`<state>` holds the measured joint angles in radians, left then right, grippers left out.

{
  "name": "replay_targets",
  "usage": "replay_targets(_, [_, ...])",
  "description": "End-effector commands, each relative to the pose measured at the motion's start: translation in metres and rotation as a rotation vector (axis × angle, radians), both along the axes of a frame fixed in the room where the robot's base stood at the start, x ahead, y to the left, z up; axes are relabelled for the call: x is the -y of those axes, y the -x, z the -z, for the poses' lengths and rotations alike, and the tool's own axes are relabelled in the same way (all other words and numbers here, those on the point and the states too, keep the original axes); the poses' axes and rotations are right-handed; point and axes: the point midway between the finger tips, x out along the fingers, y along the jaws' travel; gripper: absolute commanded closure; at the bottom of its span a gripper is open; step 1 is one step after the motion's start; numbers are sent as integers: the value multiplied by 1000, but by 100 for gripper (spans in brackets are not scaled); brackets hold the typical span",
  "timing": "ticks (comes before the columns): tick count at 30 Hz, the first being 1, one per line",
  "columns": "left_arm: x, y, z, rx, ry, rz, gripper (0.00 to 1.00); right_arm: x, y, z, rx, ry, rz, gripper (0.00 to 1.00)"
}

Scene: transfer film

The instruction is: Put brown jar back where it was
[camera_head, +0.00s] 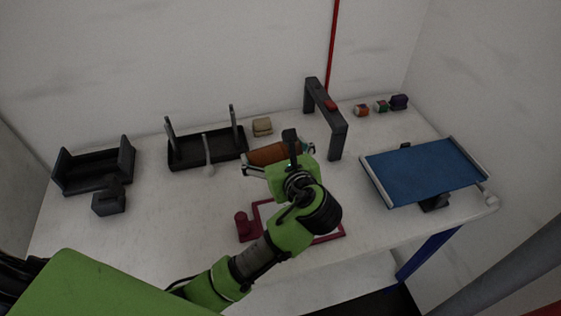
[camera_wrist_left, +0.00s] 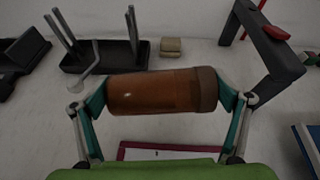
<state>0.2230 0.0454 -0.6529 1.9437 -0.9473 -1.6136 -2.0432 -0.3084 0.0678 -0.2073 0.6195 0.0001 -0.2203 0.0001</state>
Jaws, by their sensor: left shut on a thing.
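The brown jar (camera_head: 268,154) lies on its side, held between the fingers of my left gripper (camera_head: 279,166). In the left wrist view the brown jar (camera_wrist_left: 155,92) spans between the two teal fingertips of my left gripper (camera_wrist_left: 163,97), its wider cap end at the right. It appears above the white table, behind the dark red frame (camera_head: 257,213) in the head view. My wrist hides part of that frame. My right gripper is not seen.
A black tray with upright posts (camera_head: 190,158) is behind to the left, with a beige block (camera_head: 262,127) beside it. A dark grey arch (camera_head: 336,132) stands close on the right. A blue panel (camera_head: 424,173) is farther right. Small jars (camera_head: 381,106) stand at the back right.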

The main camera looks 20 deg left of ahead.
Motion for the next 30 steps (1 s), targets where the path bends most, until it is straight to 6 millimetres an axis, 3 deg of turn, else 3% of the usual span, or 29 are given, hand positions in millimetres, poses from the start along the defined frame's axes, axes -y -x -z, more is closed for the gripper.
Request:
replay_targets(3, [2,-17,24,-5,-5,0,35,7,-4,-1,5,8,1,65])
replay_targets(7, [4,-29,38,-2,-2,0,35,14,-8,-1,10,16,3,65])
replay_targets(11, [4,-35,45,-1,-2,0,35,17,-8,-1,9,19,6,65])
replay_targets(18, [5,-38,76,-6,-4,1,35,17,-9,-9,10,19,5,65])
replay_targets(30, [5,-38,83,-3,-3,1,35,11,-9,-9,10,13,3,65])
